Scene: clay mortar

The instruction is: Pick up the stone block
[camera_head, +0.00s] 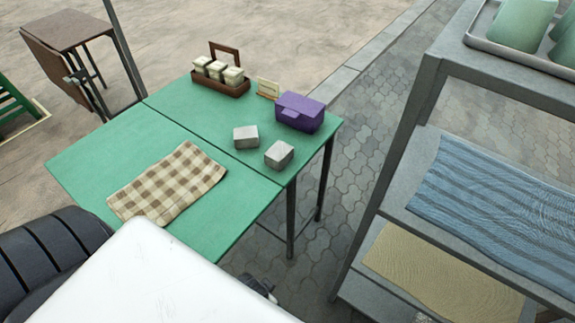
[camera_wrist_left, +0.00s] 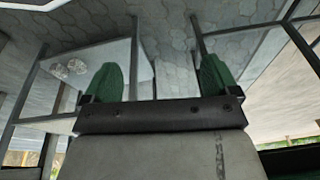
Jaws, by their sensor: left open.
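Two small grey stone blocks stand close together on the green table. One block (camera_head: 246,136) is left of the other block (camera_head: 279,154), which is near the table's right edge. Both appear untouched. My left gripper (camera_wrist_left: 160,80) shows in the left wrist view, with its two green-padded fingers wide apart and nothing between them. My left gripper cannot be made out clearly in the head view. My right gripper is not clearly visible.
The green table (camera_head: 110,160) also bears a checked cloth (camera_head: 170,180), a purple container (camera_head: 298,112), a small card stand (camera_head: 268,88) and a brown caddy with jars (camera_head: 220,85). A grey shelf rack (camera_head: 400,125) stands at right. Paving separates it from the table.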

